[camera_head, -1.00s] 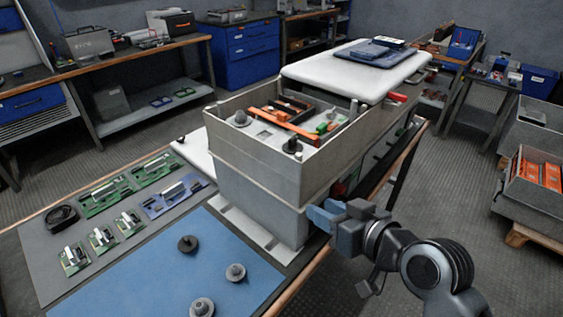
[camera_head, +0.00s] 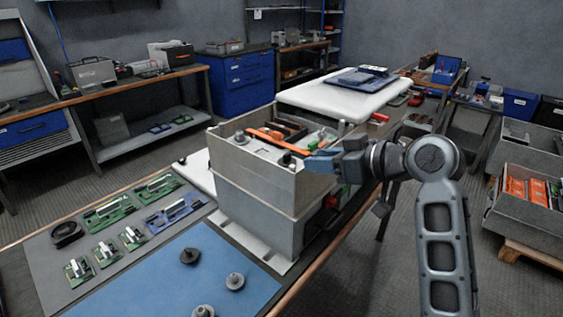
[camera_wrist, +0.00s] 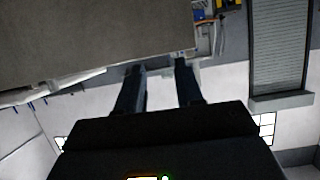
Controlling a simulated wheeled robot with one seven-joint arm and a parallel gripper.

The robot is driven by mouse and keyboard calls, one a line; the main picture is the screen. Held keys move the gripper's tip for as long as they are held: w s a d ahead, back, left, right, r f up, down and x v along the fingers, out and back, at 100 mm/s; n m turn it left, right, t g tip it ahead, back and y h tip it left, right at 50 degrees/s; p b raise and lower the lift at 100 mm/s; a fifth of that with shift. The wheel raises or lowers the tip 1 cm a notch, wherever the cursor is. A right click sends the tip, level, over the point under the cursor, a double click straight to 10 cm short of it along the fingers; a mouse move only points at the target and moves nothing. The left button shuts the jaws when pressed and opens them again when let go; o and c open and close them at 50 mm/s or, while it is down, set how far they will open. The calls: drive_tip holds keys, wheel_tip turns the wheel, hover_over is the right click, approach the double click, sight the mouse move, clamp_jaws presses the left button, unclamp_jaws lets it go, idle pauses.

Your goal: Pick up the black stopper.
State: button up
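A black stopper (camera_head: 190,256) stands on the blue mat (camera_head: 140,285) at the front. Two grey stoppers, one here (camera_head: 235,281) and one partly cut off by the lower edge (camera_head: 203,311), stand near it. Another dark knob-like piece (camera_head: 288,159) sits inside the grey box, by its near right corner. My gripper (camera_head: 312,163) is at the box's right side, about level with its rim, its blue fingers pointing left towards that piece. In the wrist view its two fingers (camera_wrist: 158,68) are apart with nothing between them. No stopper can be made out in the wrist view.
The tall grey box (camera_head: 255,190) stands on the bench beside the mat, holding orange and green parts. Green and blue circuit boards (camera_head: 108,212) lie on the grey panel at left. A white lid-like slab (camera_head: 345,97) lies behind the box.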

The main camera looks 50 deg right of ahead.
sight(289, 155)
drive_tip(key=shift+d+r+p+x, duration=0.15)
drive_tip(key=shift+p+x, duration=0.1)
drive_tip(key=shift+x, duration=1)
drive_tip(key=shift+d+r+p+x, duration=0.1)
drive_tip(key=shift+p+x, duration=0.1)
drive_tip(key=shift+x, duration=1.1)
drive_tip(key=shift+d+r+p+x, duration=0.15)
drive_tip(key=shift+p+x, duration=0.1)
drive_tip(key=shift+x, duration=1)
drive_tip(key=shift+w, duration=0.2)
drive_tip(key=shift+c, duration=0.4)
clamp_jaws()
